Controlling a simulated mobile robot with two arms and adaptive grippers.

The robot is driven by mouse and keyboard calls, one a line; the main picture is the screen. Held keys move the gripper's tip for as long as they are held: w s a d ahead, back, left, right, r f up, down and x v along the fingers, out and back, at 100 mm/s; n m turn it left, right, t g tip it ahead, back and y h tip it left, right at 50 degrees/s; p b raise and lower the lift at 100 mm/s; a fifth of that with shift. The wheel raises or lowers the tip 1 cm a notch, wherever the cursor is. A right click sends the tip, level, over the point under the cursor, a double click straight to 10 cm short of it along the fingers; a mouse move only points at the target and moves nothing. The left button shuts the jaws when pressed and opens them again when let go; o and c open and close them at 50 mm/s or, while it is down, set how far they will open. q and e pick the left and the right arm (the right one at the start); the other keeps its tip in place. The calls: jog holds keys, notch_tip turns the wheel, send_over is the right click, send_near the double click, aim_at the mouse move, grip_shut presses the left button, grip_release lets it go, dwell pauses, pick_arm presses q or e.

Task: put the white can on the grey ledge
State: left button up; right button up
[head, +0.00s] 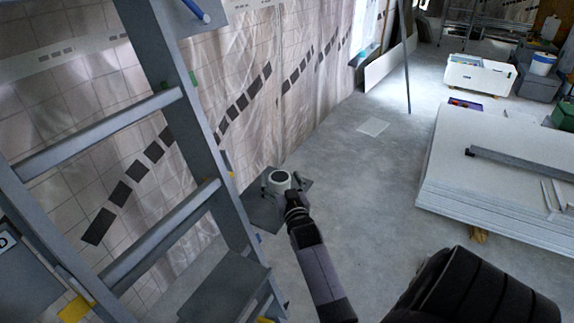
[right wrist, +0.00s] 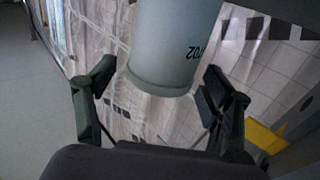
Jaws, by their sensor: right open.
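The white can (head: 279,177) shows near the middle of the head view, its round top facing up. Behind and below it in that view is a flat grey surface that looks like the grey ledge (head: 262,212), beside the wall; whether the can rests on it is hard to tell. My right gripper (head: 285,187) is at the can. In the right wrist view the can (right wrist: 172,50) stands between the two spread fingers of the right gripper (right wrist: 160,92), with gaps showing beside it. My left gripper is not in view.
A grey ladder (head: 187,105) stands close on the left. The tiled wall (head: 255,75) is draped in clear plastic. A stack of white panels (head: 490,190) lies at the right, with a white box (head: 480,76) behind. The concrete floor between is mostly clear.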

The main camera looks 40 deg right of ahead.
jog(key=v, duration=1)
jog(key=shift+s, duration=0.3)
